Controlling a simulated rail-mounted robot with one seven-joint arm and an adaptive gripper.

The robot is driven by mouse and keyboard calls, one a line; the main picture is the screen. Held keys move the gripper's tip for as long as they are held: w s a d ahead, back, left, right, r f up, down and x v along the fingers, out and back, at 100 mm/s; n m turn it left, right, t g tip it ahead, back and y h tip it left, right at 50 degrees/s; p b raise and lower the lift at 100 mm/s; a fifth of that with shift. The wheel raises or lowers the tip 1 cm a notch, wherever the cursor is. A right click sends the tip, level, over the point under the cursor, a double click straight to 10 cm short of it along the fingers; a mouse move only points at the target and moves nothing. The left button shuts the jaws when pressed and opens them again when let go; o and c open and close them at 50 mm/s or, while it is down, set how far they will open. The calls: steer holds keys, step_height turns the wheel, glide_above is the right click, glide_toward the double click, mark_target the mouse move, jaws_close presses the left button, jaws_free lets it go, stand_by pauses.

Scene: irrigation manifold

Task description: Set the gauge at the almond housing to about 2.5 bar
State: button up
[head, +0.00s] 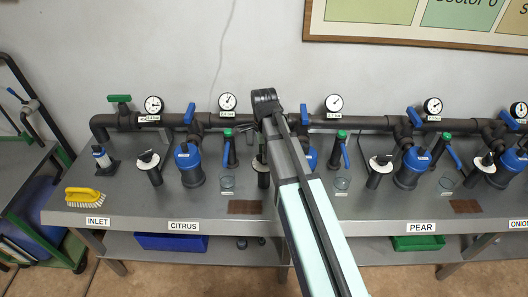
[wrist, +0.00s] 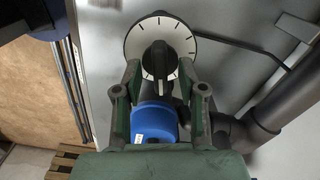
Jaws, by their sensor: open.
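In the wrist view, a white dial with black tick marks (wrist: 181,30) carries a black knob (wrist: 158,62). My gripper (wrist: 159,72) is open, with one finger on each side of the knob; I cannot tell whether they touch it. A blue housing (wrist: 152,122) shows below, between the fingers.
A dark pipe with several gauges runs along the back of the grey bench (head: 130,190). The citrus housing (head: 190,166) and pear housing (head: 411,168) stand on either side, with levers and glass cups nearby. A yellow brush (head: 84,195) lies at the left. In the wrist view, a black pipe (wrist: 270,115) lies at right.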

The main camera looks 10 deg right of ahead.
jaws_close()
steer(key=shift+n+p, duration=0.4)
steer(key=shift+n, duration=0.5)
jaws_free()
